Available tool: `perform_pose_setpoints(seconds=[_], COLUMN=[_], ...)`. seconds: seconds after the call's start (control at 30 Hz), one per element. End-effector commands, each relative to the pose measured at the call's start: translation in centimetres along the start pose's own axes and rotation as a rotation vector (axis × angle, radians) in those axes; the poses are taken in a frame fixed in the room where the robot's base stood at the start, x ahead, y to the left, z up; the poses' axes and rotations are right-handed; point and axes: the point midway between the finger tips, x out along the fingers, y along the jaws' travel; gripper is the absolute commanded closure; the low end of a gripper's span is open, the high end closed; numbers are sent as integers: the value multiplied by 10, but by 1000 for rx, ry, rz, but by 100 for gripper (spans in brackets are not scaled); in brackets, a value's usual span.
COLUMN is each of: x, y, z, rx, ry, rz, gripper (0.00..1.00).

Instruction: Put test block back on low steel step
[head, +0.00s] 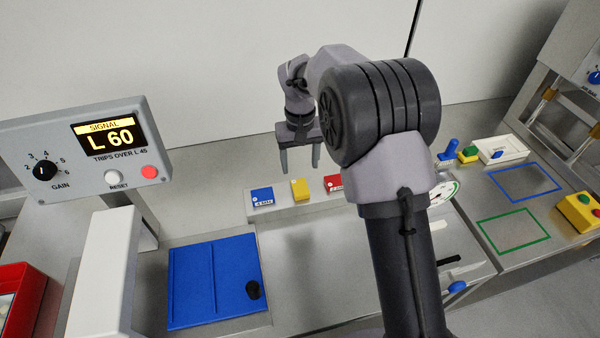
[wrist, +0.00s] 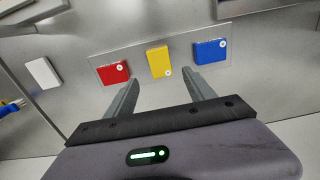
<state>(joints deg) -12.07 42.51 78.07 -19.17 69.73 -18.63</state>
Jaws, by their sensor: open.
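Three test blocks stand in a row on the low steel step (head: 281,198): blue (head: 262,196), yellow (head: 300,190) and red (head: 333,184). In the wrist view the red (wrist: 114,73), yellow (wrist: 159,61) and blue (wrist: 210,51) blocks sit apart on the step (wrist: 136,66). My gripper (head: 300,169) is open and empty above the step, fingers pointing down near the yellow block. In the wrist view its fingertips (wrist: 162,83) are either side of the yellow block's line, apart from it. A white block (wrist: 43,73) lies off the step, to the left in the wrist view.
A blue tray (head: 190,285) with a dark oval piece (head: 253,289) lies in front. A signal box (head: 90,150) reading L 60 stands at left, above a red bin (head: 22,290). Blue (head: 520,180) and green (head: 513,230) outlines mark the right bench.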

Motion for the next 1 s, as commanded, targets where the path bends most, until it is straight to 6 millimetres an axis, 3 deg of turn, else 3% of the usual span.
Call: perform_pose_setpoints(seconds=[0.1,0.33,0.43,0.57,0.6,0.7,0.83,0.9,1.0], x=[-23,-39,-81,-160,-178,-204,-202,-194,-185], y=[0,1,9,21,23,24,19,16,14], z=[0,3,25,99,127,201,276,300,317], rx=[0,8,61,197,244,359,484,526,560], ry=[1,9,61,181,223,326,433,472,500], rz=[1,-2,-21,-70,-88,-133,-184,-203,-217], gripper=[37,37,37,37,37,37,37,37,37])
